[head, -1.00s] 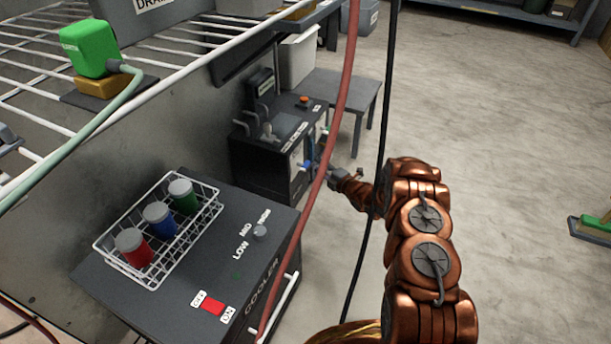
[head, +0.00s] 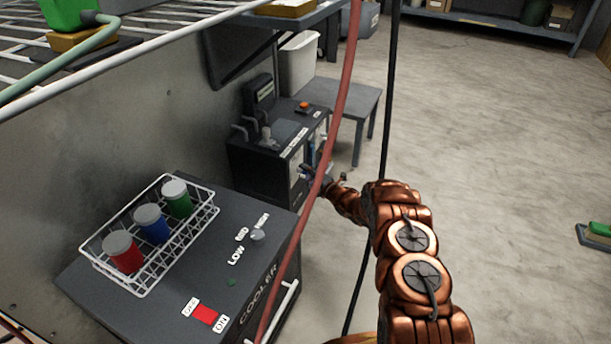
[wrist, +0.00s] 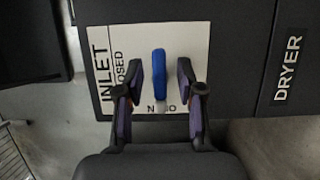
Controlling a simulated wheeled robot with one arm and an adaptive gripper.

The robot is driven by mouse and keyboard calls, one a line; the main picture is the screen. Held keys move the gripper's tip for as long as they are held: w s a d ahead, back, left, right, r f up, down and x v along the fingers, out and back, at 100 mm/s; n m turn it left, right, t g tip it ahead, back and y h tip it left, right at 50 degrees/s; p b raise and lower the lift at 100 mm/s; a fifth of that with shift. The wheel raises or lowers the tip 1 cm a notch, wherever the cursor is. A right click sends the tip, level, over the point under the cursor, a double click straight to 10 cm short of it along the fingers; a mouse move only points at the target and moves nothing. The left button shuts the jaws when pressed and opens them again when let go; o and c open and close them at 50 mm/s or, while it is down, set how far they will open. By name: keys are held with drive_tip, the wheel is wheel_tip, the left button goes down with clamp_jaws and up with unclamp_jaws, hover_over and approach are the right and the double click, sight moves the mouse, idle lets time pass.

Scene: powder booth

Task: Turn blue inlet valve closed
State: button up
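The blue inlet valve handle (wrist: 159,75) stands out from a white plate (wrist: 187,40) lettered INLET in the wrist view. The plate is on the side of the black dryer (head: 268,152), which stands beyond the cooler in the head view. My gripper (wrist: 162,85) is open, with one finger on each side of the blue handle. Gaps show between the handle and both fingers. The handle lies lengthwise between the fingers, pointing from the plate's middle towards the lettering at its lower edge. In the head view my gripper (head: 315,178) is at the dryer's side, partly behind the red hose.
The cooler (head: 185,290) with a wire basket (head: 150,235) of jars is at the left. A grey table (head: 345,95) stands behind the dryer.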

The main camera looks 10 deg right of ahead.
clamp_jaws()
idle(0.4)
